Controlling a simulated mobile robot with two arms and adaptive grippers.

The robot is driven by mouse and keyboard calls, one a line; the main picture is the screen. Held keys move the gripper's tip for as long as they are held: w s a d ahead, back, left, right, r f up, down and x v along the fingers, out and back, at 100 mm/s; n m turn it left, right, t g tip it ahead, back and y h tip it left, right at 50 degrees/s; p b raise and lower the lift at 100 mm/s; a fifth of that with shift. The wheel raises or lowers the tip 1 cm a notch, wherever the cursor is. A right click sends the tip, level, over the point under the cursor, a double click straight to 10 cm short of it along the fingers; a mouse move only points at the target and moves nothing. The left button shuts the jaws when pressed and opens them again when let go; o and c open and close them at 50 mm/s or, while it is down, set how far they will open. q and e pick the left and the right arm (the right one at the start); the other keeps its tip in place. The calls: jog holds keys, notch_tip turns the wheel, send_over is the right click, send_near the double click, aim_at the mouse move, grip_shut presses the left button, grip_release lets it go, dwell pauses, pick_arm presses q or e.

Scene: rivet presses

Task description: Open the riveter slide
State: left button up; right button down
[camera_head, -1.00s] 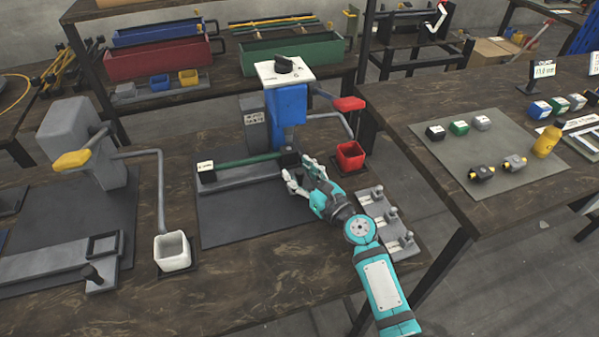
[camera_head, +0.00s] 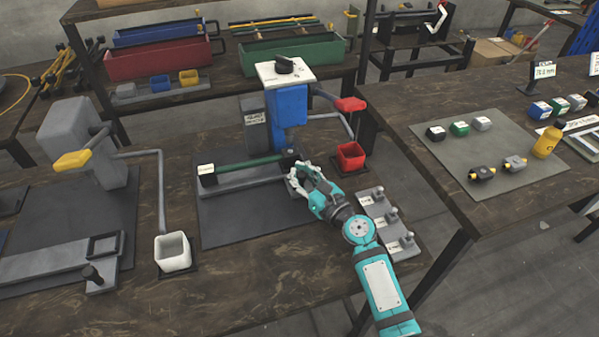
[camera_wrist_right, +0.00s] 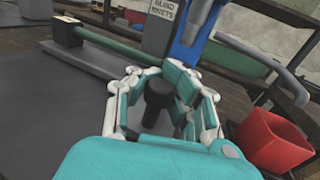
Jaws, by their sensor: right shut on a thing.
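The riveter (camera_head: 287,105) is a blue press with a white top and a red-tipped lever. Its slide (camera_head: 240,180) is a grey rail in front of the press, with a green bar (camera_head: 240,163) along its back. The bar also shows in the right wrist view (camera_wrist_right: 115,47). My right gripper (camera_head: 297,178) is at the slide's right end. In the wrist view its fingers (camera_wrist_right: 160,95) are closed around an upright dark knob (camera_wrist_right: 157,97), which the fingers partly hide. My left gripper is in neither view.
A red bin (camera_head: 350,157) stands just right of my gripper, and it is close in the wrist view (camera_wrist_right: 272,140). A grey pin holder (camera_head: 390,225) lies beside my forearm. A second press with a yellow lever (camera_head: 72,160) and a white bin (camera_head: 172,252) stand left.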

jog(key=shift+d, duration=0.15)
jog(key=shift+s+d, duration=0.1)
jog(key=s+d+p, duration=0.1)
jog(key=s, duration=0.2)
jog(key=s+d, duration=0.1)
jog(key=s, duration=0.3)
jog(key=s+d+p, duration=0.1)
jog(key=s, duration=0.3)
jog(key=shift+s+d+p, duration=0.25)
jog(key=shift+d+p, duration=0.05)
jog(key=shift+d, duration=0.1)
jog(key=c, duration=2)
grip_release()
jog(key=o, duration=0.9)
jog(key=shift+d, duration=0.1)
